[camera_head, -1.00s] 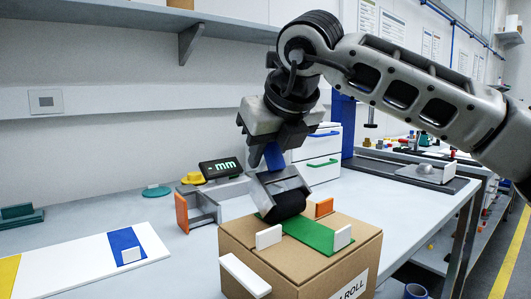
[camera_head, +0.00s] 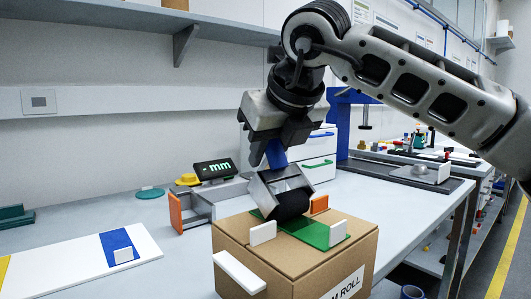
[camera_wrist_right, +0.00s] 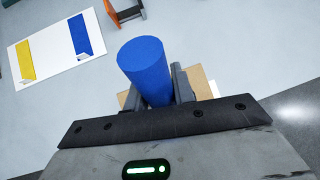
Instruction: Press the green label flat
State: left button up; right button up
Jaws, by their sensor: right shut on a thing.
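The green label (camera_head: 312,233) lies on top of a cardboard box (camera_head: 240,240) in the head view. The black roller drum (camera_head: 289,204) is over the label's left part and appears to rest on it, hiding some of it. A metal fork joins the drum to a blue handle (camera_head: 276,154). My right gripper (camera_head: 270,147) is shut on this handle, tilted above the box. The right wrist view shows the handle (camera_wrist_right: 146,68) between the fingers; the drum and label are hidden there. My left gripper is not in view.
White upright tabs (camera_head: 263,233), an orange tab (camera_head: 319,204) and a white strip (camera_head: 239,273) stand close around the label. A white board (camera_head: 75,265) with blue and yellow patches lies left. An "mm" display (camera_head: 217,169) and an orange-ended stand (camera_head: 176,213) are behind.

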aim_at(285, 157)
jog(key=shift+s+d+f+b, duration=0.1)
jog(key=shift+s+d+b, duration=0.15)
jog(key=shift+s+b, duration=0.05)
dwell(0.4)
jog(key=shift+s+d, duration=0.2)
jog(key=shift+s, duration=0.1)
jog(key=shift+s+d+b, duration=0.1)
jog(key=shift+s+b, duration=0.05)
jog(key=shift+b, duration=0.25)
jog(key=shift+s+d, duration=0.25)
jog(key=shift+s+d+b, duration=0.2)
jog(key=shift+s+b, duration=0.1)
jog(key=shift+b, duration=0.25)
jog(key=shift+s+d, duration=0.2)
jog(key=shift+s, duration=0.1)
jog(key=shift+s+d+b, duration=0.2)
jog(key=shift+b, duration=0.2)
jog(key=shift+s+d, duration=0.15)
jog(key=shift+s, duration=0.1)
dwell(0.3)
